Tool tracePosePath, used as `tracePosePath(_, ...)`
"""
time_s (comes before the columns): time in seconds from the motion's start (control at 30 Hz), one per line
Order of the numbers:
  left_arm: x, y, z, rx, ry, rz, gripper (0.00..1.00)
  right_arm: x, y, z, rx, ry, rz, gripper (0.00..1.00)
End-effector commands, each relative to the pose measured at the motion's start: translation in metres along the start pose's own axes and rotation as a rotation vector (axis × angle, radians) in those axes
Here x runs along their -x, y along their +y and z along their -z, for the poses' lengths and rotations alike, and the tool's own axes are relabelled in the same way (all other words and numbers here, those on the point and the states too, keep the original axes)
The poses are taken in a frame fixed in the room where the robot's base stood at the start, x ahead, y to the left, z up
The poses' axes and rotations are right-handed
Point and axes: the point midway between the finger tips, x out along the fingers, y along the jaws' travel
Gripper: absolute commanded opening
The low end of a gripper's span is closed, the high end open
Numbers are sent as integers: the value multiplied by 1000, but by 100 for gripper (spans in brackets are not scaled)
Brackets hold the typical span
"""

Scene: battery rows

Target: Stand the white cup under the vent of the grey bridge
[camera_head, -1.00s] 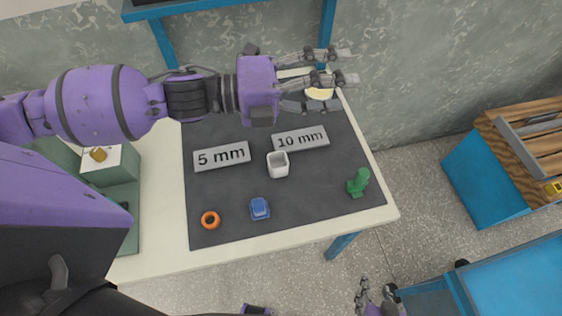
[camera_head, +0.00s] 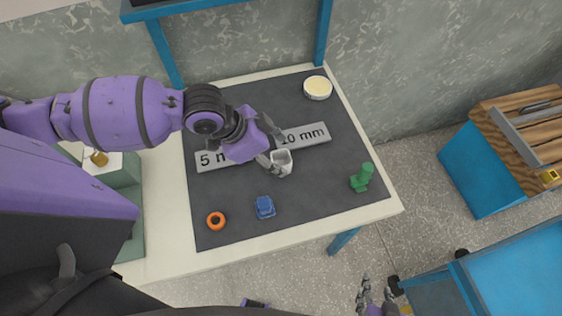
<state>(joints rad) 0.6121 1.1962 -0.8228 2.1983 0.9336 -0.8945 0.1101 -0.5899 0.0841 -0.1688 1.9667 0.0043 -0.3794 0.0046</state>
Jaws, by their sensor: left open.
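I cannot make out a grey bridge with a vent in this view.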

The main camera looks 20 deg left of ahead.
Motion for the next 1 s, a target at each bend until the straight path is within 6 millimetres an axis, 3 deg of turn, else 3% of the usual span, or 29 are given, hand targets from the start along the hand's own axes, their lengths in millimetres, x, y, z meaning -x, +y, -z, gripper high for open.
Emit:
tracePosePath(0.2, -30, -1, 1, -2, 2, 0, 61, 0, -4, 3, -8, 5, 3, 40)
tracePosePath(0.5, -34, -1, 1, -4, 2, 2, 60, 0, -5, 2, -5, 4, 6, 40)
tracePosePath(0.8, -34, -1, 1, -4, 2, 2, 21, 0, -2, 0, 6, 0, 6, 40)
tracePosePath(1.0, -34, -1, 1, -4, 2, 2, 17, 0, -1, -1, 8, -1, 5, 40)
